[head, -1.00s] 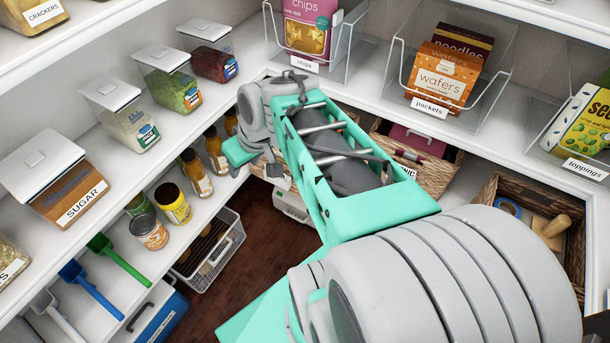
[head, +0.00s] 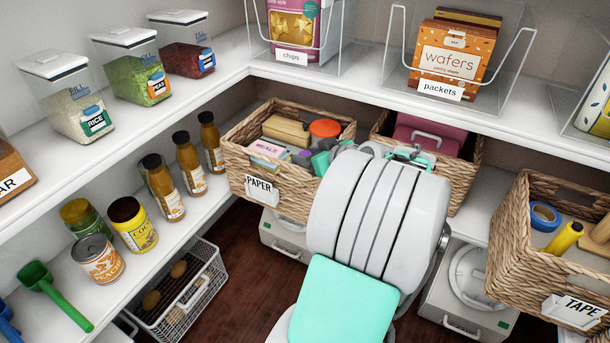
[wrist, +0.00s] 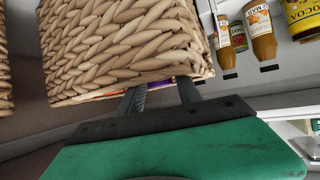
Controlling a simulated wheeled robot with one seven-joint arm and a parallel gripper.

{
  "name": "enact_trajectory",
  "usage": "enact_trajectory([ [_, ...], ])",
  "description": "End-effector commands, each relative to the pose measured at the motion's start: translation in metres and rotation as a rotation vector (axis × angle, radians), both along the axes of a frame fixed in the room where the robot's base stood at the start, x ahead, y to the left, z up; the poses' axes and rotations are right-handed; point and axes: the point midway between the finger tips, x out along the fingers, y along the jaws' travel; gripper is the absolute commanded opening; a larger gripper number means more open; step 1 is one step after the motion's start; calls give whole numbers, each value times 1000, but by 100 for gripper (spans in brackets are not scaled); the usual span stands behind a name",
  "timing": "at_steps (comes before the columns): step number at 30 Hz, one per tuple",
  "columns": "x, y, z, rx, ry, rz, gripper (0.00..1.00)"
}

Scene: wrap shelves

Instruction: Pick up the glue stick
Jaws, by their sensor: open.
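A yellow cylinder (head: 565,237) that looks like the glue stick lies in the wicker basket labelled TAPE (head: 510,255) at the right of the head view. Its exact kind is hard to tell. My gripper (wrist: 160,88) shows in the wrist view with its two dark fingers apart, open. In the head view my own arm hides most of the gripper, near the PAPER basket (head: 240,165). The yellow cylinder is not seen in the wrist view.
A basket with a maroon case (head: 428,135) stands behind my arm. Sauce bottles (head: 162,188) and cans line the left shelf. A wire basket (head: 180,290) sits low.

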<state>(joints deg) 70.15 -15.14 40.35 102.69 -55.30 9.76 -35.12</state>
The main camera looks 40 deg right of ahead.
Motion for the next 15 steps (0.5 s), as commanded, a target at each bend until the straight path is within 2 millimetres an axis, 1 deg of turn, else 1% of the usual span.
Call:
enact_trajectory([
  [1, 6, 0, -5, 0, 1, 2, 41],
  [3, 9, 0, -6, 0, 0, 0, 41],
  [8, 9, -1, -5, 0, 0, -1, 41],
  [11, 9, -1, -5, 0, 1, -1, 35],
  [15, 9, -1, -5, 0, 1, -1, 23],
])
